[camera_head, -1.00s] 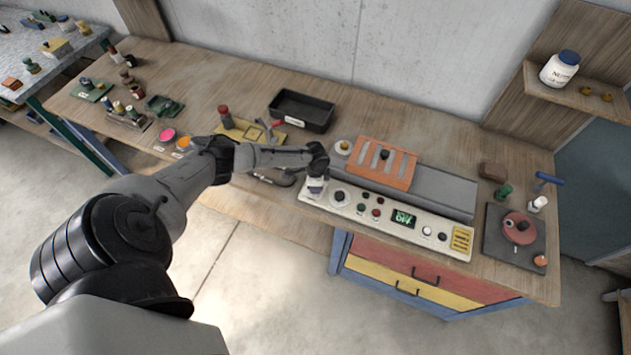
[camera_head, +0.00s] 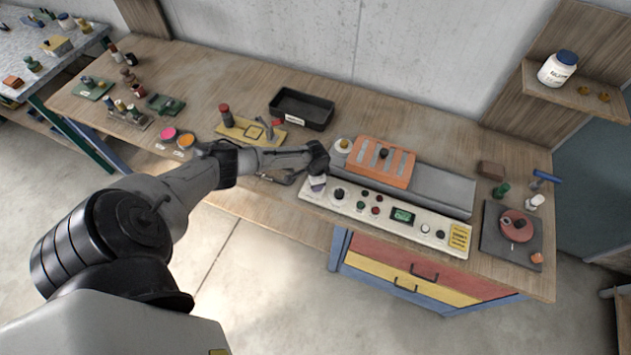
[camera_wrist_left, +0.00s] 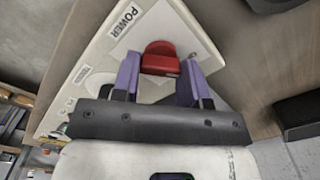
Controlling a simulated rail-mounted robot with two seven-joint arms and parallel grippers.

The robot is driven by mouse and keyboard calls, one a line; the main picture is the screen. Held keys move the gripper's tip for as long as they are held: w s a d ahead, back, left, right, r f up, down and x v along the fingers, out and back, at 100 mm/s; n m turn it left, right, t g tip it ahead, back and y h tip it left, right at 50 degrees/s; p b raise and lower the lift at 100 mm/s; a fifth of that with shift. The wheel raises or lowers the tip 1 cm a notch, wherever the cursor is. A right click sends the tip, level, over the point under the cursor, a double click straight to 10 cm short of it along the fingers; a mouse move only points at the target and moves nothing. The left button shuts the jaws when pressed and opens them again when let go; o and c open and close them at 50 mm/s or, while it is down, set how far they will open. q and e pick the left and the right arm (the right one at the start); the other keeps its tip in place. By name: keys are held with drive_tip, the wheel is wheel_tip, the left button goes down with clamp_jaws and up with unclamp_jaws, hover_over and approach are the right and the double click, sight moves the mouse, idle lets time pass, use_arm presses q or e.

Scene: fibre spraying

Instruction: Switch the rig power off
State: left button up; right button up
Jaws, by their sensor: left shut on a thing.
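The rig's long white control panel (camera_head: 385,217) lies along the front of the bench. The red power switch (camera_wrist_left: 160,58) shows in the left wrist view beside the printed POWER label (camera_wrist_left: 125,19). My left gripper (camera_wrist_left: 164,76) has its purple fingers on either side of the red switch and is shut on it. In the head view my left gripper (camera_head: 317,184) is at the panel's left end, and my arm and hand hide the switch. The panel's small display (camera_head: 402,215) is lit green, its text too small to read. My right gripper is in no view.
Knobs and buttons (camera_head: 376,205) line the panel to the right of my gripper. Behind it are an orange slotted plate (camera_head: 381,163) and a black tray (camera_head: 302,109). A yellow board (camera_head: 250,131) with a clamp lies to the left. A dark mat (camera_head: 511,236) lies at the right.

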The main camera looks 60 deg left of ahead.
use_arm(q)
drive_tip(key=o, duration=0.9)
drive_tip(key=shift+r, duration=6.95)
drive_tip(key=shift+s, duration=0.1)
